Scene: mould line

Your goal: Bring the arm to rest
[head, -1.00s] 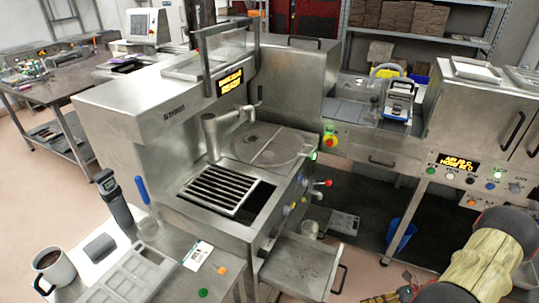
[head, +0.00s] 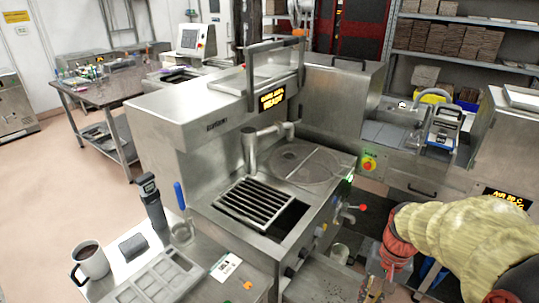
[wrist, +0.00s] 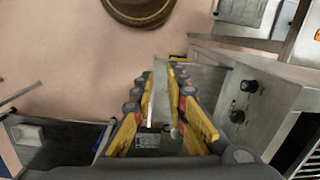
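My arm (head: 455,235), in a padded yellow cover with red-orange cuffs, reaches in from the lower right in the head view. My gripper (wrist: 166,78) shows in the wrist view with its two yellow, red and grey fingers apart and a gap between them. In the head view the gripper is low, at the bottom edge right of the steel machine (head: 170,118), and partly cut off. The wrist view looks down past the fingers toward the floor and the machine's side.
The machine's front with black knobs (wrist: 243,86) is close on the right in the wrist view. A round brown object (wrist: 140,12) is at its top edge. In the head view, a bench with a mug (head: 91,262) is lower left. Open floor (head: 65,190) lies at left.

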